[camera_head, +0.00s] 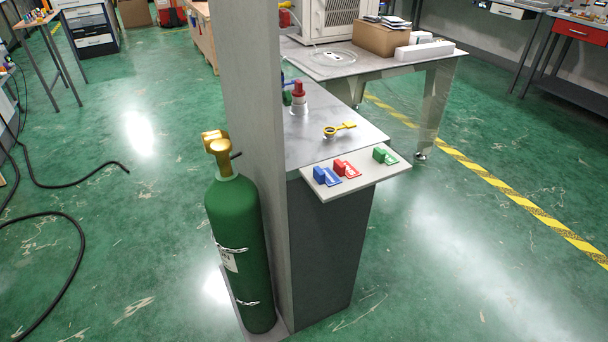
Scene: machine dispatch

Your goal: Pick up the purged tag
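Several tags lie on a pale board at the near end of the grey counter. A blue tag (326,176) is at the left, a red tag (346,169) beside it, and a green tag (385,156) at the right with a gap between. Each has a block and a flat plate with white lettering too small to read, so I cannot tell which is the purged tag. Neither of my grippers is in view.
The pale board (356,182) juts past the counter (318,148). A yellow ring-shaped tool (338,130) and a red-topped fitting (299,95) stand behind. A tall grey panel (250,120) and a green gas cylinder (238,250) are left.

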